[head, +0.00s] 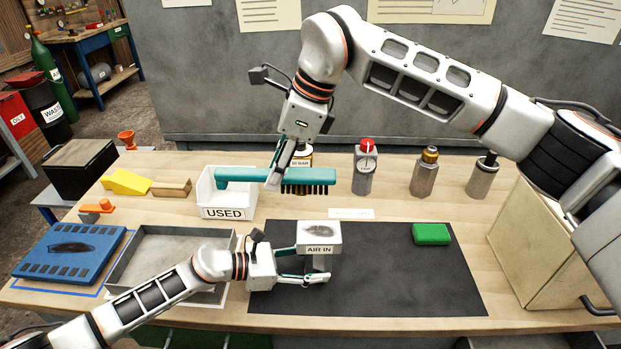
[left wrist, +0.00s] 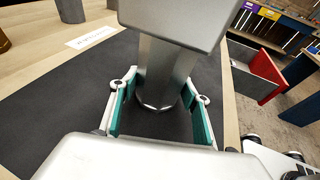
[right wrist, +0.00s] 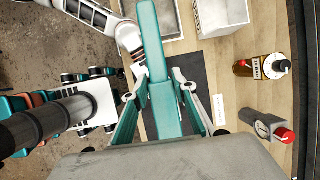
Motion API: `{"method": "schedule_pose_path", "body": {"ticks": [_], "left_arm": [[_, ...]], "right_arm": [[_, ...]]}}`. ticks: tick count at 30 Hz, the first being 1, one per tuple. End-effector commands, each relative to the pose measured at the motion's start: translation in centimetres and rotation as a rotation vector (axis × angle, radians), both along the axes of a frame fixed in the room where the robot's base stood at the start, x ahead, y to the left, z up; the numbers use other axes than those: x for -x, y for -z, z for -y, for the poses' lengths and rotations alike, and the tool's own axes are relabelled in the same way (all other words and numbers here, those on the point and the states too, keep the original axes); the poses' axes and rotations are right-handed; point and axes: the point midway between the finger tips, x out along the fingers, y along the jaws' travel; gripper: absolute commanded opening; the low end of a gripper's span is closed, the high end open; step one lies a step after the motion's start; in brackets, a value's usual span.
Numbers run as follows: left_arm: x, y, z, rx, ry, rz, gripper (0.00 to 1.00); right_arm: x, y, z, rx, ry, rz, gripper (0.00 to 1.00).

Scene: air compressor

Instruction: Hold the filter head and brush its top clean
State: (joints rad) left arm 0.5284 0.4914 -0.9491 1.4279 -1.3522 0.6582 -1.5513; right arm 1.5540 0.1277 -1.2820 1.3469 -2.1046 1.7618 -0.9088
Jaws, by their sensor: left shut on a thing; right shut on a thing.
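The filter head (head: 322,236) is a light grey block marked AIR IN, with a dark smudge on its top. It stands upright on the black mat (head: 400,270). My left gripper (head: 318,279) is shut on its narrower lower body, which shows between the teal finger pads in the left wrist view (left wrist: 165,75). My right gripper (head: 275,180) is shut on the teal brush (head: 237,175). The brush is held level, dark bristles down, above and behind the filter head, apart from it. Its handle reaches left over the USED bin; it also shows in the right wrist view (right wrist: 152,45).
The white USED bin (head: 228,212) stands behind left. An amber bottle, a red-capped canister (head: 365,167) and two metal cylinders line the back. A green block (head: 431,234) lies on the mat's right. A grey tray (head: 165,262) and blue pad (head: 68,252) lie left; a beige cabinet (head: 540,245) stands right.

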Motion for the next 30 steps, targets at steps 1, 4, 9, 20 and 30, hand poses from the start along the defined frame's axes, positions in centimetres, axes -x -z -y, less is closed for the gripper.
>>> {"method": "schedule_pose_path", "body": {"ticks": [1, 4, 9, 20, 30], "left_arm": [[0.0, 0.0, -0.1, -0.001, -0.001, 0.000, 0.29], [0.0, 0.0, -0.1, -0.001, -0.001, 0.000, 0.29], [0.0, 0.0, -0.1, -0.001, -0.001, 0.000, 0.29], [0.0, 0.0, 0.0, -0.001, -0.001, 0.000, 0.29], [0.0, 0.0, 0.0, -0.001, 0.000, 0.000, 0.29]], "right_arm": [[0.0, -0.2, -0.6, -0.001, 0.019, 0.000, 0.00], [0.1, -0.3, -1.1, -0.002, 0.047, -0.004, 0.00], [0.1, 0.8, -1.2, -0.001, 0.056, -0.007, 0.00], [0.1, 4.1, -1.2, -0.002, 0.055, -0.006, 0.00], [0.1, 4.6, -1.2, -0.002, 0.054, -0.005, 0.00]]}}
